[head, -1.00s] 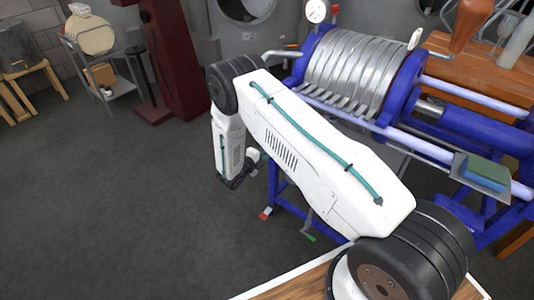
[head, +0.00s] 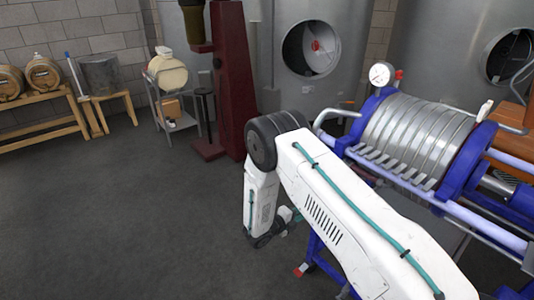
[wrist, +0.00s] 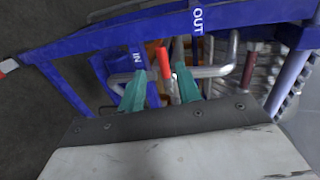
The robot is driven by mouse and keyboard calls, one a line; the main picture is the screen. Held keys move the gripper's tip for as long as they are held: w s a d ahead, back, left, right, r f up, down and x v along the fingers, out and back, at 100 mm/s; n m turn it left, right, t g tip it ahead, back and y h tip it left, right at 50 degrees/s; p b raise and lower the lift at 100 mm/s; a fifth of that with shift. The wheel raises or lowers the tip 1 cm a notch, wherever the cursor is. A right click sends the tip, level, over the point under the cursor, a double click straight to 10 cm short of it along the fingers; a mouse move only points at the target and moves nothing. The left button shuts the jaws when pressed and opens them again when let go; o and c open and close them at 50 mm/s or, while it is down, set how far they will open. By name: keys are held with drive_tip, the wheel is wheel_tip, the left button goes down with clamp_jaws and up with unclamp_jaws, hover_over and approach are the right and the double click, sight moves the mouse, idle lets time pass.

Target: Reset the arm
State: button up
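My arm is bent over the floor beside a blue-framed plate filter (head: 420,140), its forearm angled down in the head view. My gripper in the wrist view (wrist: 160,88) has two teal fingers standing apart, with a gap between them. A red-handled lever (wrist: 164,62) shows in the gap, seemingly beyond the fingertips; I cannot tell how far. Nothing is clearly held. In the head view the gripper's fingers are mostly hidden behind my arm.
The filter's blue frame, marked IN and OUT (wrist: 198,18), and a steel pipe (wrist: 212,71) lie close before the gripper. A dark red column (head: 232,80) and a steel tank (head: 345,30) stand behind. Open floor (head: 110,220) lies left.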

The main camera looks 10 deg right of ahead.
drive_tip(key=s+d+m+g, duration=0.2)
drive_tip(key=s+m+g, duration=0.2)
drive_tip(key=s+m, duration=0.3)
drive_tip(key=s+r+m+y, duration=0.4)
drive_tip(key=s+r+m, duration=0.7)
drive_tip(key=r, duration=0.4)
drive_tip(key=s+a+r+m+g+y, duration=0.1)
drive_tip(key=s+r+m+y, duration=0.4)
drive_tip(key=s+r+m, duration=0.6)
drive_tip(key=s+r+m+y, duration=0.5)
drive_tip(key=s+r+m, duration=0.6)
drive_tip(key=r, duration=0.7)
drive_tip(key=shift+a+r+m+g, duration=0.3)
drive_tip(key=shift+m+g, duration=0.1)
drive_tip(key=shift+m, duration=0.4)
